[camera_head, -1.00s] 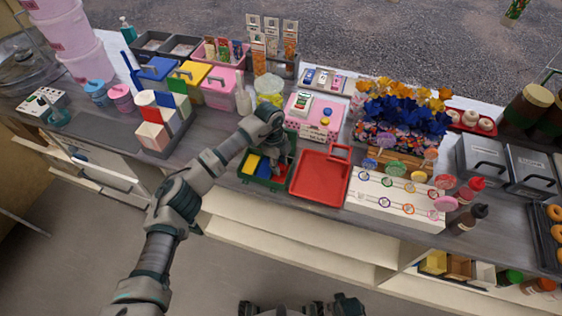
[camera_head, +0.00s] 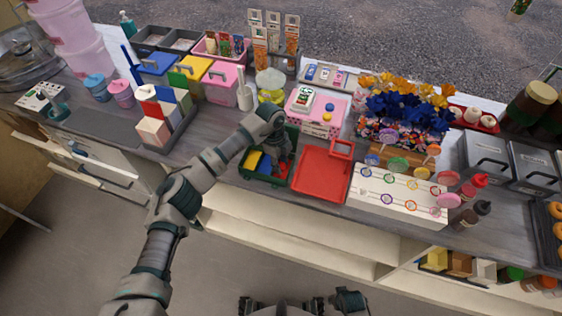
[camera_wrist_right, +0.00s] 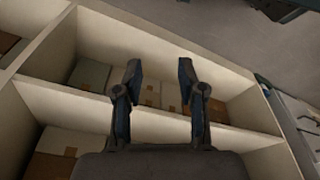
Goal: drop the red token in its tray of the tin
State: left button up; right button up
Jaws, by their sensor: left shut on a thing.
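The green tin (camera_head: 249,178) stands on the counter, left of a flat red tray (camera_head: 322,174). Inside it show a yellow part (camera_head: 252,160), a blue part (camera_head: 264,163) and a red part (camera_head: 283,171) at the right. My left gripper (camera_head: 281,166) points down at the red, right-hand side of the tin. It is shut on the red token, which is mostly hidden by the fingers; I cannot tell its edge from the red tray below. My right gripper (camera_wrist_right: 159,70) is open and empty in the right wrist view, facing the shelves.
A pink box (camera_head: 317,118) stands behind the red tray. A white board (camera_head: 397,196) with coloured rings and lollipops is to its right. A block rack (camera_head: 168,122) stands left of my left arm. In the right wrist view, shelves (camera_wrist_right: 150,118) hold cardboard boxes.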

dwell(0.3)
pick_arm(q)
jog(key=o, duration=0.9)
jog(key=shift+d, duration=0.1)
